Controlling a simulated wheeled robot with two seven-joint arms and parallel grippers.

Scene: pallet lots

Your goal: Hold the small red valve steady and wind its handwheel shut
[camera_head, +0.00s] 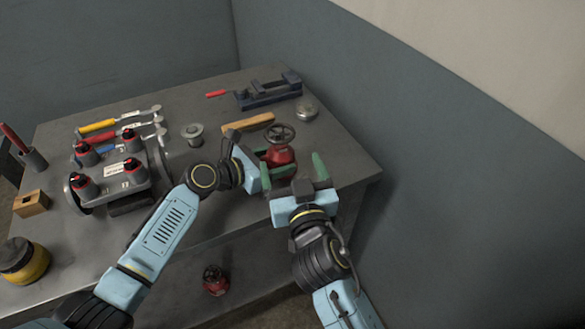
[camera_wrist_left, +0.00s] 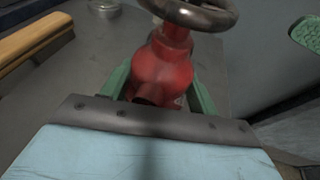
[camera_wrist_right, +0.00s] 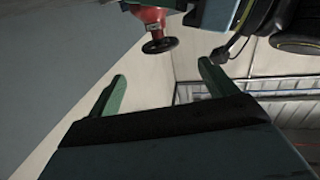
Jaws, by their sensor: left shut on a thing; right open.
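The small red valve (camera_head: 277,156) stands near the right end of the grey bench, with its dark handwheel (camera_head: 281,134) on top. My left gripper (camera_head: 271,172) is shut on the valve body. In the left wrist view, green fingers flank the red body (camera_wrist_left: 162,72), and the handwheel (camera_wrist_left: 195,12) is above them. My right gripper (camera_head: 307,172) is open and empty, just right of and nearer than the valve. In the right wrist view the handwheel (camera_wrist_right: 160,46) shows beyond the open fingers (camera_wrist_right: 160,85), apart from them.
A wooden-handled tool (camera_head: 248,122), a blue vice (camera_head: 268,92) and a round metal tin (camera_head: 307,111) lie behind the valve. A flanged metal part (camera_head: 193,133) and a fixture with red-topped knobs (camera_head: 110,180) stand left. Another red valve (camera_head: 215,280) sits below the bench top. A wall rises on the right.

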